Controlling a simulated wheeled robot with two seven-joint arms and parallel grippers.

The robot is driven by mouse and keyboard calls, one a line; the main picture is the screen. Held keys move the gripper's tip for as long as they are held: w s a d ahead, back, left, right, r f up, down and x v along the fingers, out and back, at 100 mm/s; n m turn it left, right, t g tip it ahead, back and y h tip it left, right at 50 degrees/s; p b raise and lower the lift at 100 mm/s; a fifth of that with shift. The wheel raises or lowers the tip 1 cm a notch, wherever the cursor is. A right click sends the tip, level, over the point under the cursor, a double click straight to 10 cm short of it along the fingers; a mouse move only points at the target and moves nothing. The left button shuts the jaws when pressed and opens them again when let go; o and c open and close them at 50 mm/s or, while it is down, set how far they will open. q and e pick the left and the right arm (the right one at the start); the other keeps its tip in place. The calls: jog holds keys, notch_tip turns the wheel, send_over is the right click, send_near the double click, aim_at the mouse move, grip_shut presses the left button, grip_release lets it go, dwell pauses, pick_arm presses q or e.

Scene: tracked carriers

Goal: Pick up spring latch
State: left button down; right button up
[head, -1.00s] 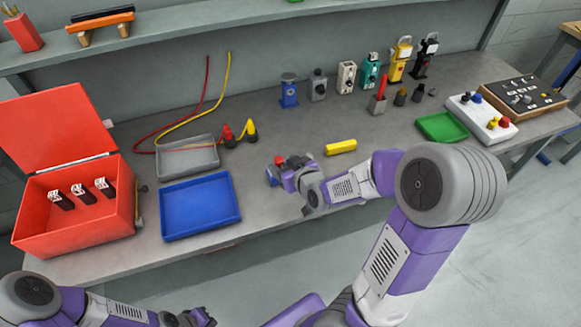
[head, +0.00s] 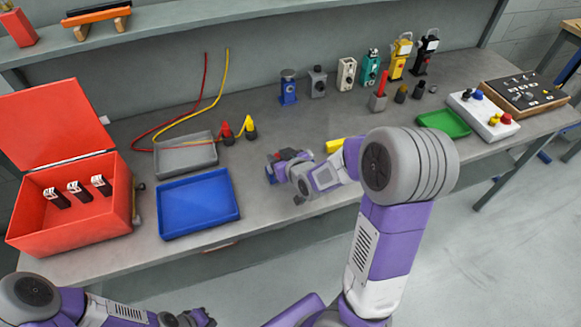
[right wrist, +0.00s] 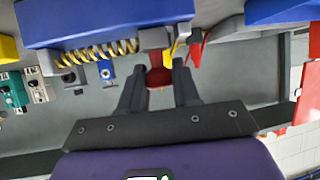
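The spring latch shows close up in the right wrist view as a blue body (right wrist: 100,27) with a yellow coil spring, a grey block and a red knob. In the head view it is mostly hidden behind my right gripper (head: 276,166). In the right wrist view the fingers of my right gripper (right wrist: 159,80) lie on both sides of the red knob, which fills the narrow gap between them. They look shut on it. I cannot see whether the latch is off the table. My left gripper (head: 204,317) is low at the bottom edge, away from the bench; its fingers are unclear.
A blue tray (head: 198,233) and a grey tray (head: 186,170) lie left of the latch. A yellow block (head: 334,145) is partly hidden by my right arm. A red box (head: 72,240) with its lid open stands at left. Several small devices line the back.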

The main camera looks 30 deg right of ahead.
grip_shut()
dwell(1.0)
